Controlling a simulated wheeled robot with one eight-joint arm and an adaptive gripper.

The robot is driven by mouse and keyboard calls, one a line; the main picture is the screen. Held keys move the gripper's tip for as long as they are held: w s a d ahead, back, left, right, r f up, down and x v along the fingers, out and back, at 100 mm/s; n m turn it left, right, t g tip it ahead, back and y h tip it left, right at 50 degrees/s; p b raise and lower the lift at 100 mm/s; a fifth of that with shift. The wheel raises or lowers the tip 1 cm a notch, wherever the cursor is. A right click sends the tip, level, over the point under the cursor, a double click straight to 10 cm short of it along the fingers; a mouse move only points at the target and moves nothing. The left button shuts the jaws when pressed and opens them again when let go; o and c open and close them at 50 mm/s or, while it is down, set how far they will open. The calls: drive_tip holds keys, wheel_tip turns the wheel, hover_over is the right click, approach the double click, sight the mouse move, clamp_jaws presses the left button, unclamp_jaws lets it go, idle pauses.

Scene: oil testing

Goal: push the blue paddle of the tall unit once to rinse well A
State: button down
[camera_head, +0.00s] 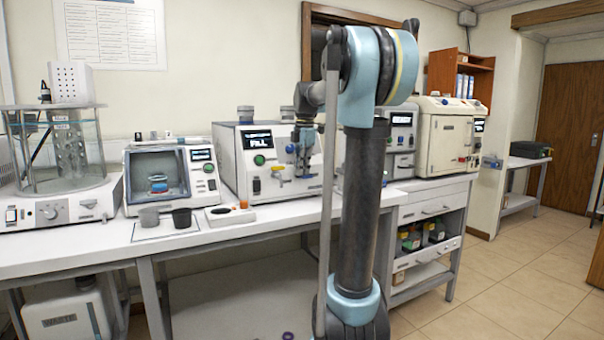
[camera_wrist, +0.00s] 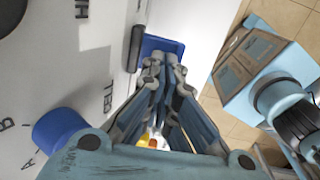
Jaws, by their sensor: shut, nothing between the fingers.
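The tall unit (camera_head: 232,178) is a white box with a lit screen and a green button, standing on the bench at the picture's middle. In the wrist view its white front panel (camera_wrist: 60,60) fills the left side. The blue paddle (camera_wrist: 165,44) sticks out from that panel beside a dark slot. My gripper (camera_wrist: 163,64) is shut and empty, with its fingertips right at the paddle, overlapping its lower edge; I cannot tell whether they touch. In the head view my gripper (camera_head: 303,170) hangs in front of the unit's right side and hides part of it.
A blue knob (camera_wrist: 58,132) sits on the panel by the letters A and B. Left of the unit are a smaller tester (camera_head: 170,176), a grey cup (camera_head: 149,217), a black cup (camera_head: 182,217) and a glass bath (camera_head: 62,150). A cream unit (camera_head: 447,135) stands to the right.

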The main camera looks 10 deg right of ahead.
sight(303, 175)
drive_tip(key=shift+r, duration=0.2)
drive_tip(key=shift+r, duration=0.15)
wheel_tip(303, 175, up, 14)
idle(0.7)
drive_tip(key=shift+f, duration=0.2)
idle(1.4)
drive_tip(key=s+f+m, duration=1)
drive_tip(key=s+f, duration=0.7)
drive_tip(key=f, duration=0.4)
drive_tip(key=s+d+f+m+t, duration=0.1)
drive_tip(key=s+f+m, duration=1)
drive_tip(key=s+f, duration=0.6)
wheel_tip(303, 175, down, 4)
drive_tip(key=shift+s+d+f, duration=0.15)
drive_tip(key=shift+s+d, duration=0.05)
drive_tip(key=shift+s, duration=0.05)
